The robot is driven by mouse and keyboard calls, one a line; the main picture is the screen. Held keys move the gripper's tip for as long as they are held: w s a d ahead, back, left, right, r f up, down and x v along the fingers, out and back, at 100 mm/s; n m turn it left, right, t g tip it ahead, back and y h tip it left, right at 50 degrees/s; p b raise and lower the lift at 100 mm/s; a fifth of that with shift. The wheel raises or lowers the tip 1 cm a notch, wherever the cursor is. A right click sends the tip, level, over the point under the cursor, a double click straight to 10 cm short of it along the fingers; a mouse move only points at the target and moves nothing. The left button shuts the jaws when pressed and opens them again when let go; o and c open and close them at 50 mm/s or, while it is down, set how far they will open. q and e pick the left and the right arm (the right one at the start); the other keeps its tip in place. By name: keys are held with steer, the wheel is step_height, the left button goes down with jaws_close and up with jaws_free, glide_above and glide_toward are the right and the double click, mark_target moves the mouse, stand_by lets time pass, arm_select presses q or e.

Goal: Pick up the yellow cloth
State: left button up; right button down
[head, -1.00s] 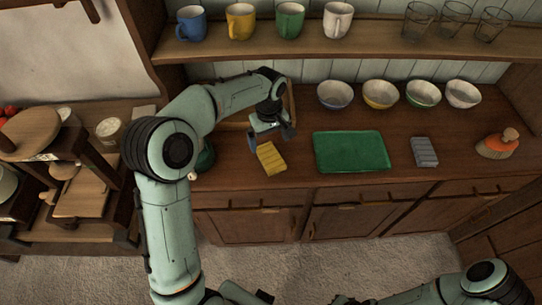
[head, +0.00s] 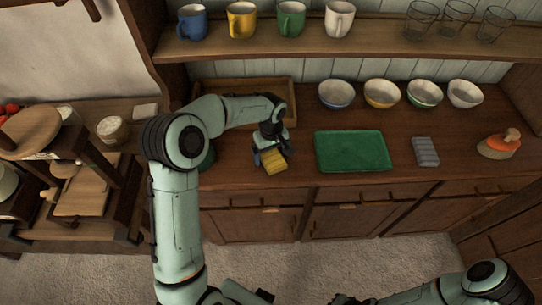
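The yellow cloth (head: 275,166) is a small folded, ribbed block near the front edge of the wooden counter. My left gripper (head: 273,157) points down over it, with one finger at its left side and one at its right. The fingers look spread, and I cannot tell whether they touch the cloth. The gripper hides the back part of the cloth. Part of my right arm shows at the bottom right, but its gripper is out of the picture.
Several bowls (head: 382,94) line the back. A wooden tray (head: 225,84) stands behind my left arm. Mugs (head: 241,20) and glasses stand on the shelf above.

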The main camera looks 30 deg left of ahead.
mark_target(271, 154)
arm_select(q)
steer(key=c, duration=0.9)
steer(key=shift+c, duration=0.2)
